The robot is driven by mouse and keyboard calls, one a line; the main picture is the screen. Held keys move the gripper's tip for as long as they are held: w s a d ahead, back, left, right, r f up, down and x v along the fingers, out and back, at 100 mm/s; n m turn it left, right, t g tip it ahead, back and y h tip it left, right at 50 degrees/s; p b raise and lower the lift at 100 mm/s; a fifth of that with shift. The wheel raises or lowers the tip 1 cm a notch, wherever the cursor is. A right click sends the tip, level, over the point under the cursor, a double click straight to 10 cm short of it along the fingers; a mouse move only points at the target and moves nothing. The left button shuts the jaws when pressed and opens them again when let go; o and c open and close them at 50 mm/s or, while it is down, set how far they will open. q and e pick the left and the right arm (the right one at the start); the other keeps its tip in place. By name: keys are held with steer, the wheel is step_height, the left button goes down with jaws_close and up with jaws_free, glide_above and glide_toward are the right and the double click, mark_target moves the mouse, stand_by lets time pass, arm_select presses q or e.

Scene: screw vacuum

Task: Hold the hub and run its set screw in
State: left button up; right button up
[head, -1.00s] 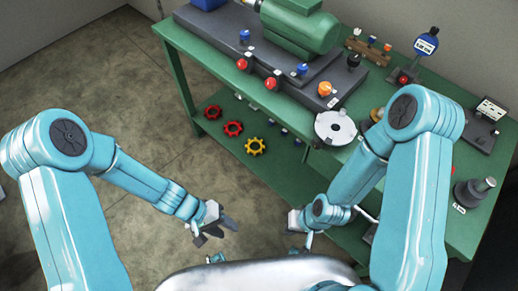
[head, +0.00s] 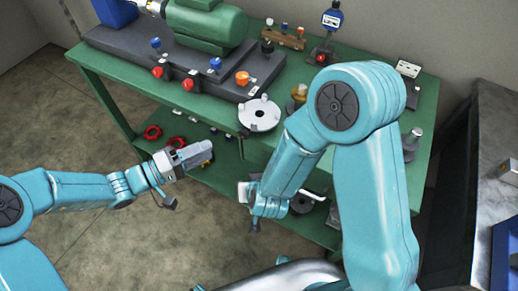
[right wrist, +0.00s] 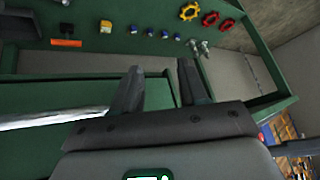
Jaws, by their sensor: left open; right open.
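A pale round flanged part (head: 260,113) with a raised post lies on the green bench top; it may be the hub, and I cannot make out a set screw on it. My left gripper (head: 204,153) is open in front of the bench, over the lower shelf in the picture and apart from the round part. My right gripper is low in front of the bench, its fingers hard to make out in the head view. The right wrist view shows its jaws (right wrist: 158,78) open, with nothing between them.
A green motor (head: 206,20) stands on a dark plinth with red, blue and orange knobs. Red handwheels (head: 153,132) lie on the lower shelf. A blue gauge (head: 332,19) stands at the back. A pale rod (right wrist: 45,119) crosses left of the right jaws. A grey cabinet stands at right.

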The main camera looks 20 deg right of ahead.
mark_target(278, 114)
step_height(278, 114, up, 16)
steer(key=w+m+t+h, duration=0.1)
steer(key=m+t+h, duration=0.1)
steer(key=t+h, duration=0.25)
steer(key=s+d+r+m+h, duration=0.1)
steer(key=s+r+m+h, duration=0.1)
steer(key=s+r+h, duration=0.4)
steer(key=w+d+f+y, duration=0.1)
steer(key=w+d, duration=0.2)
steer(key=w, duration=0.1)
steer(key=w+d+f, duration=0.2)
steer(key=w+d, duration=0.1)
steer(key=w, duration=0.1)
steer(key=w+d+f+g+y, duration=0.1)
steer(key=w+d+f, duration=0.1)
steer(key=w+d, duration=0.1)
steer(key=shift+w+f+y, duration=0.15)
steer(key=shift+w+y, duration=0.2)
steer(key=shift+w, duration=0.5)
steer(key=shift+c, duration=0.2)
